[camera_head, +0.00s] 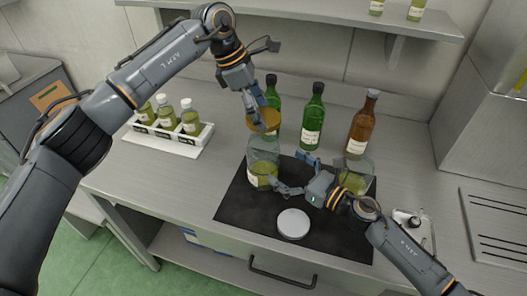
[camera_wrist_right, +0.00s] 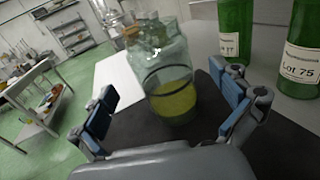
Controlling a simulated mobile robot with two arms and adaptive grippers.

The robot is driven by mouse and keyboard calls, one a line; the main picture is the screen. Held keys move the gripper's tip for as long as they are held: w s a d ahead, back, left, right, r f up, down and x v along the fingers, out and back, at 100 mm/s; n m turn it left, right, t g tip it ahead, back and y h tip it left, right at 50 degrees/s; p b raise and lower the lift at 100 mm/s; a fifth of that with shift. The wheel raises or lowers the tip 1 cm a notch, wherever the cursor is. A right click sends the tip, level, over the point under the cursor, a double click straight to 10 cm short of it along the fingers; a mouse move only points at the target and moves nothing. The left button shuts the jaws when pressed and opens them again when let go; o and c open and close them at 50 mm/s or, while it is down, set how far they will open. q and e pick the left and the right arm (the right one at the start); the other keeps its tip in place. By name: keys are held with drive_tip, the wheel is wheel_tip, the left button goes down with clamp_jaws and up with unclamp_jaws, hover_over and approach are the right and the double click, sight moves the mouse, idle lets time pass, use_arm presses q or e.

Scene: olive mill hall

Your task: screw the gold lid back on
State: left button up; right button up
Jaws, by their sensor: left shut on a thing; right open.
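The gold lid (camera_head: 266,121) is in my left gripper (camera_head: 260,118), which is shut on it from above. The lid is over the mouth of a clear glass jar (camera_head: 262,151) with green-yellow liquid and a pale label. I cannot tell whether lid and jar touch. The jar stands upright on the black mat (camera_head: 241,204). My right gripper (camera_head: 292,174) is open and low at the jar's right front. In the right wrist view the jar (camera_wrist_right: 172,82) shows between its spread fingers, with room on both sides.
A white round disc (camera_head: 293,223) lies on the mat in front. A second jar (camera_head: 355,180) stands behind my right gripper. Green bottles (camera_head: 313,115) and a brown bottle (camera_head: 362,125) stand behind. A white rack (camera_head: 160,130) of small bottles is at left.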

sight(252, 145)
use_arm(q)
drive_tip(key=shift+w, duration=0.45)
use_arm(e)
drive_tip(key=shift+w+f, duration=0.1)
drive_tip(key=shift+w, duration=0.3)
use_arm(q)
drive_tip(key=shift+r, duration=0.1)
drive_tip(key=shift+s+r, duration=0.4)
drive_tip(key=shift+s, duration=0.4)
use_arm(e)
drive_tip(key=shift+s+r, duration=0.45)
drive_tip(key=shift+s, duration=0.25)
use_arm(q)
drive_tip(key=shift+w+f, duration=0.15)
drive_tip(key=shift+w, duration=0.1)
use_arm(e)
drive_tip(key=x, duration=0.7)
drive_tip(key=shift+w+a+f, duration=0.1)
drive_tip(key=shift+w+a, duration=0.1)
drive_tip(key=shift+w, duration=0.1)
use_arm(q)
drive_tip(key=shift+w, duration=0.1)
use_arm(e)
drive_tip(key=shift+w+f, duration=0.1)
drive_tip(key=shift+w, duration=0.05)
